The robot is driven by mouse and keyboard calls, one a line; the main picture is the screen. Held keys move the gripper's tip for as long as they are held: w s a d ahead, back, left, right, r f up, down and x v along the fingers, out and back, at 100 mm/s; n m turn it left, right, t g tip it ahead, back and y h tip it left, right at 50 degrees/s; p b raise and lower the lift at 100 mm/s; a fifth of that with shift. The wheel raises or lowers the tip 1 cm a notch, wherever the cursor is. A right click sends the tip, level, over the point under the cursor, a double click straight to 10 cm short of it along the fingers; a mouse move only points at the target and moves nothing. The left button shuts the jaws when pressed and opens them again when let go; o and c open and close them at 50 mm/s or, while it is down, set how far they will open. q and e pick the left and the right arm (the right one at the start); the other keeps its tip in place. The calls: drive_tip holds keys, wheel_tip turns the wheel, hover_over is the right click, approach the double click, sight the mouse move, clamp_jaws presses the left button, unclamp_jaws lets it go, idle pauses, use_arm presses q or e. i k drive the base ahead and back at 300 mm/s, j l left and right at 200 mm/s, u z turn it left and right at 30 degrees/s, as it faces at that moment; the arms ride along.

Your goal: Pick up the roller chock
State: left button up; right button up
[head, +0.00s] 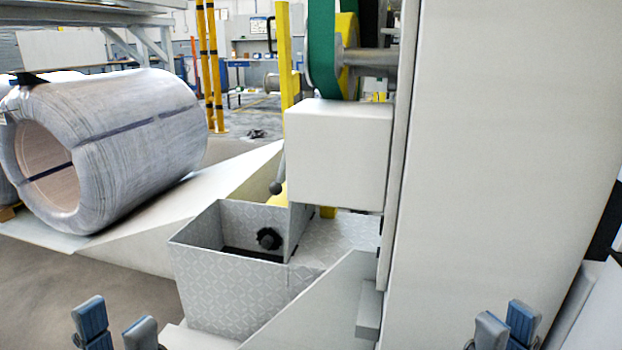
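I cannot make out a roller chock for certain. A dark, round, knob-like thing (268,238) shows inside an open grey patterned metal box (230,292), against its inner wall. I cannot tell whether it is the chock or a fitting. My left gripper (118,327) is at the bottom left, its fingertips apart with nothing between them. My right gripper (506,326) is at the bottom right, in front of the pale machine housing. Its fingertips partly overlap in view but look parted, with nothing seen between them. Both are low and away from the box.
A large wrapped coil (140,135) lies at left on a pale sloped bed (190,205). A tall pale machine housing (490,150) fills the right. A white block (338,155) overhangs behind the box. A rod with a ball end (276,187) stands behind the box.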

sight(25, 79)
drive_tip(key=u, duration=1.4)
